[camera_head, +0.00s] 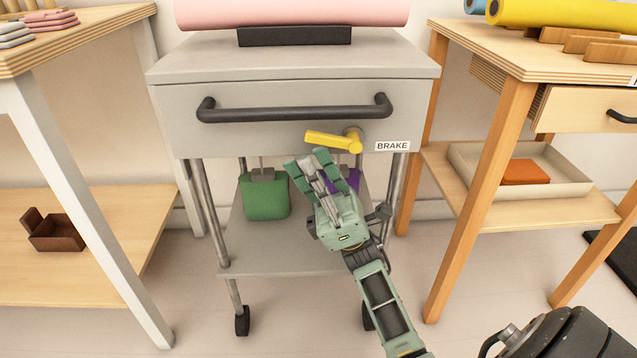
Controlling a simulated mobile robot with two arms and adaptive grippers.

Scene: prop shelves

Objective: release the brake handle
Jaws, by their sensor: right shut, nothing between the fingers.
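The yellow brake handle (328,139) is on the grey cart's front, below the dark drawer bar. Its lever points left from a round pivot, close to level, beside the white BRAKE label (392,146). My right gripper (309,163) is just below the lever in the picture, with its fingers pointing up toward it. It is shut with nothing held. A small gap shows between the fingertips and the handle, so I see no contact. My left gripper is not in view.
The grey cart (190,128) stands on castors and carries a pink roll (290,12). A green bag (264,196) and a partly hidden purple one hang below. Wooden tables flank the cart, with a white tray (568,181) on the right one's lower shelf.

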